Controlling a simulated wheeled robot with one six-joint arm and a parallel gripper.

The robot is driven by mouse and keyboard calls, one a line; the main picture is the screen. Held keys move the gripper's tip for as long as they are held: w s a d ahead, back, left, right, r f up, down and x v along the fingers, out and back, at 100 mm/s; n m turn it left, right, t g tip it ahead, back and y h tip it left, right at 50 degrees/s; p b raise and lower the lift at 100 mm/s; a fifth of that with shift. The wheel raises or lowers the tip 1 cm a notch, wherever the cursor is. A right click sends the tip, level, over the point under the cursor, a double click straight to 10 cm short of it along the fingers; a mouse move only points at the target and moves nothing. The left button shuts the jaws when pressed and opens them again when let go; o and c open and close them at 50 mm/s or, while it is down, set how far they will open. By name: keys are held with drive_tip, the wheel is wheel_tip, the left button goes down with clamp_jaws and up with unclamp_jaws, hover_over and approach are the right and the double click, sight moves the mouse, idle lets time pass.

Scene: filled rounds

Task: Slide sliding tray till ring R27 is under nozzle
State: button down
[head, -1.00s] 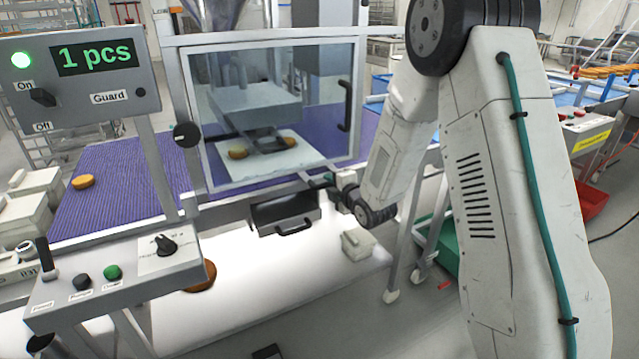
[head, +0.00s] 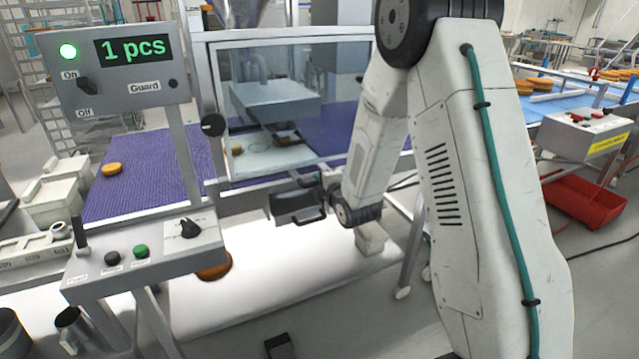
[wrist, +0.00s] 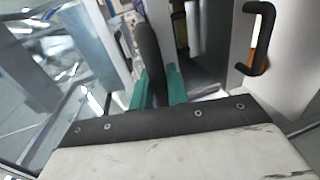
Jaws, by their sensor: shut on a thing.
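The sliding tray (head: 262,162) is a pale plate behind the clear guard in the head view. An orange round (head: 237,149) shows near its left end. The dark nozzle part (head: 287,138) hangs over the plate; what lies right under it is hard to make out. No ring label, R27 included, is legible. My gripper (head: 327,184) is just outside the guard's lower right. In the wrist view its teal fingers (wrist: 157,88) are shut on a dark upright handle (wrist: 149,55), seemingly the tray's.
A dark box with a handle (head: 299,206) sits below the guard, close to my gripper. A pale sheet (head: 270,290) slopes beneath, with an orange round (head: 214,268) on it. The control panel (head: 150,250) stands at left. The display (head: 133,48) reads 1 pcs.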

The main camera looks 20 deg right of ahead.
drive_tip(key=c, duration=1.4)
unclamp_jaws()
drive_tip(key=shift+a, duration=0.4)
drive_tip(key=shift+d, duration=0.1)
drive_tip(key=shift+s, duration=0.15)
drive_tip(key=v, duration=0.7)
drive_tip(key=shift+s, duration=0.3)
